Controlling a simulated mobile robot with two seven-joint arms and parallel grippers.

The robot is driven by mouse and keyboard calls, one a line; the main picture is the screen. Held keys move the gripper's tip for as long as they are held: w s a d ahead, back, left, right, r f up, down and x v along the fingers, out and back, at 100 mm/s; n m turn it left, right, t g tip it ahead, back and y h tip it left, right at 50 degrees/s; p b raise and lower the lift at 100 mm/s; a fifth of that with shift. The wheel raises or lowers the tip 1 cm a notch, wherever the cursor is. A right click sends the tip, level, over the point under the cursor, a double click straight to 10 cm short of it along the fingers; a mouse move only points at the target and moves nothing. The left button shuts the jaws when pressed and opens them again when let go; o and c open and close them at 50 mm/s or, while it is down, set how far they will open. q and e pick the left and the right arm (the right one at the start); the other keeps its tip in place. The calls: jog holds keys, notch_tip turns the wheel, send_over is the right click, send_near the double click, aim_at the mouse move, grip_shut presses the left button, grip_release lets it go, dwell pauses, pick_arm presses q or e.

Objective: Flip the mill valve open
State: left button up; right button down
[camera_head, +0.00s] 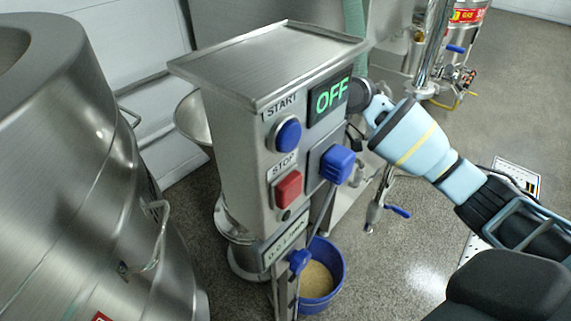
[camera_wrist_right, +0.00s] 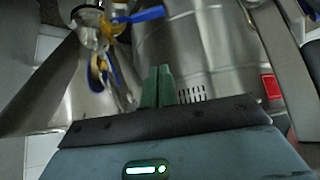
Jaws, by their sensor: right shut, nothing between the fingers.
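The mill's steel control box (camera_head: 235,150) stands mid-view in the head view, its display reading OFF. A steel pipe valve with a blue lever handle (camera_head: 398,211) shows low, right of the box. In the right wrist view, a blue lever (camera_wrist_right: 140,16) sits on a fitting at the upper left; I cannot tell whether it is the same valve. My right gripper (camera_wrist_right: 157,86) is shut and empty, its green fingers below and apart from that lever in the picture. In the head view its fingertips are hidden behind the box. My left gripper is not in view.
A large steel vessel (camera_head: 75,170) fills the left. A blue bucket (camera_head: 335,270) of tan material stands below the box. The box carries a blue START button (camera_head: 288,135), a red STOP button (camera_head: 288,189) and a blue knob (camera_head: 337,163).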

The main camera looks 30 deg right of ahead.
jog(key=b+x, duration=0.5)
jog(key=x, duration=1.3)
jog(key=d, duration=0.1)
jog(key=s+d, duration=0.1)
jog(key=d, duration=0.2)
jog(key=shift+s+b, duration=0.3)
jog(key=shift+s, duration=0.05)
jog(key=shift+d, duration=0.15)
